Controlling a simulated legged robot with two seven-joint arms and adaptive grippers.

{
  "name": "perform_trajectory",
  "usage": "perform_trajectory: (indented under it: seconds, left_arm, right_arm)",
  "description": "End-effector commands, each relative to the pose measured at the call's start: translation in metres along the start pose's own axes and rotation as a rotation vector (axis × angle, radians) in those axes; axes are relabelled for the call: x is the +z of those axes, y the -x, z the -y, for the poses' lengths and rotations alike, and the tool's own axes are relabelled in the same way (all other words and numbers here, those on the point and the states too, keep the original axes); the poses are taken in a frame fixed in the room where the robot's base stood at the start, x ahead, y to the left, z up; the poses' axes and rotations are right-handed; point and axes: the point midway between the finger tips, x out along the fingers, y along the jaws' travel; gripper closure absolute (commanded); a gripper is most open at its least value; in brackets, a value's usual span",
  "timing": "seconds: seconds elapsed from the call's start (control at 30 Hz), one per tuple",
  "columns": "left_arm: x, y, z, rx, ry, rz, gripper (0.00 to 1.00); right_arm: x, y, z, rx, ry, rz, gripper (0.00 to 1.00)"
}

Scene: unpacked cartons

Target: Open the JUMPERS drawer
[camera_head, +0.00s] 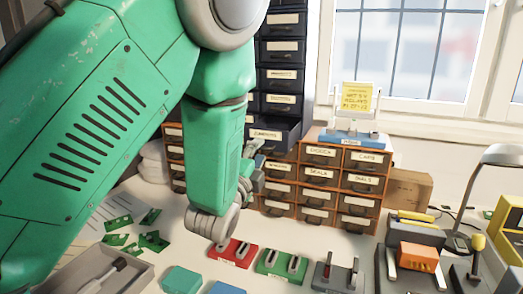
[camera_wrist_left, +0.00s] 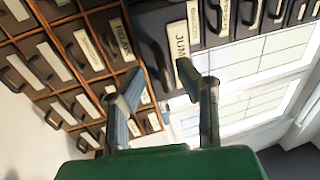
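The JUMPERS drawer (camera_head: 280,123) is a dark drawer with a cream label, low in the tall dark cabinet. It stands out from the drawers above, and a dark upper opening shows. My left gripper (camera_head: 255,164) is just in front of and below its front. In the left wrist view the gripper (camera_wrist_left: 166,84) has its two fingers spread, with nothing seen held between them. The drawer's label (camera_wrist_left: 181,45), reading "JUM", shows just beyond the fingertips. The right fingertip is close to a dark handle; whether they touch I cannot tell. My right gripper is not in view.
Orange-framed small drawers (camera_head: 340,172) stand beside and below the dark cabinet, with a blue stand and yellow note (camera_head: 356,98) on top. Red (camera_head: 233,252) and green (camera_head: 281,262) blocks and a grey tray (camera_head: 105,272) lie in front. A lamp (camera_head: 500,156) stands right.

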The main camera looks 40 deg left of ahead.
Motion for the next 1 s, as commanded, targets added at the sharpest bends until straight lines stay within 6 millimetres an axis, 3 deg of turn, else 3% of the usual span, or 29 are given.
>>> perform_trajectory:
  seconds: [0.2, 0.33, 1.0]
  left_arm:
    - [0.000, 0.038, -0.001, 0.004, -0.001, -0.001, 0.71]
    - [-0.001, 0.051, -0.002, 0.003, -0.001, -0.001, 0.71]
    - [-0.001, 0.056, -0.001, 0.001, 0.001, -0.001, 0.71]
  right_arm:
    - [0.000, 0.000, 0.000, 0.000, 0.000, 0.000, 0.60]
    - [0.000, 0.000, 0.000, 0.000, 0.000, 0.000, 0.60]
    - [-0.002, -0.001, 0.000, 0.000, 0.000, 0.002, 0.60]
